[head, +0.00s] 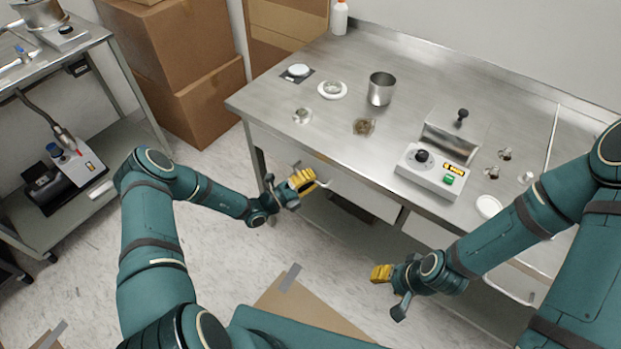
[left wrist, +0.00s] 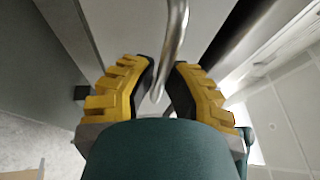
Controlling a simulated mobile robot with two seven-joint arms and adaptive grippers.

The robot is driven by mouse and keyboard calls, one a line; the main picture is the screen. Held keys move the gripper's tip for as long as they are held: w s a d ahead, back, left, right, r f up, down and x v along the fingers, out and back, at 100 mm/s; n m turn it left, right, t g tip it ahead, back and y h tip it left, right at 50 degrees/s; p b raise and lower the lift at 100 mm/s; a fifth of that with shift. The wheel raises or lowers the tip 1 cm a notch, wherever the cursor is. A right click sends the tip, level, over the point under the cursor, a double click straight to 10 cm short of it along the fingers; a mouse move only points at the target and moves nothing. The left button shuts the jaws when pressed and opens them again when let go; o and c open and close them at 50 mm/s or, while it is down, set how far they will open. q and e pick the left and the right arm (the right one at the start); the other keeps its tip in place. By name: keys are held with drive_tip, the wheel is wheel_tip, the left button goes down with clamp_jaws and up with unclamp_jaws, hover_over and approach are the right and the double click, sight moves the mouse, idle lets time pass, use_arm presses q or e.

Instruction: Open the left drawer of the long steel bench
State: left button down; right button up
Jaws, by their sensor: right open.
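The long steel bench (head: 340,60) fills the right half of the head view. Its left drawer (head: 365,197) is a pale front just under the bench top, and it looks closed. The drawer has a curved metal handle (head: 322,184), also seen in the left wrist view (left wrist: 176,30). My left gripper (head: 303,181) is at this handle. My right gripper (head: 381,273) is open and empty, in front of the bench and away from the drawer.
On the bench stand a steel cup (head: 381,89), a white control device (head: 430,172), small dishes and a white bottle (head: 339,17). Cardboard boxes (head: 180,60) are stacked behind left. A steel cart (head: 125,115) stands at left. A flat cardboard piece (head: 300,306) lies low in front.

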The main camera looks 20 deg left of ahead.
use_arm(q)
drive_tip(key=shift+s, duration=0.15)
drive_tip(key=s+a+p, duration=0.1)
drive_tip(key=s+a, duration=0.4)
drive_tip(key=s, duration=0.8)
drive_tip(key=s+a+p, duration=0.2)
drive_tip(key=s+a, duration=0.2)
drive_tip(key=s, duration=0.9)
drive_tip(key=shift+s+a, duration=0.35)
drive_tip(key=shift+a, duration=0.05)
drive_tip(key=c, duration=1.1)
unclamp_jaws()
drive_tip(key=shift+o, duration=0.2)
drive_tip(key=v, duration=1.2)
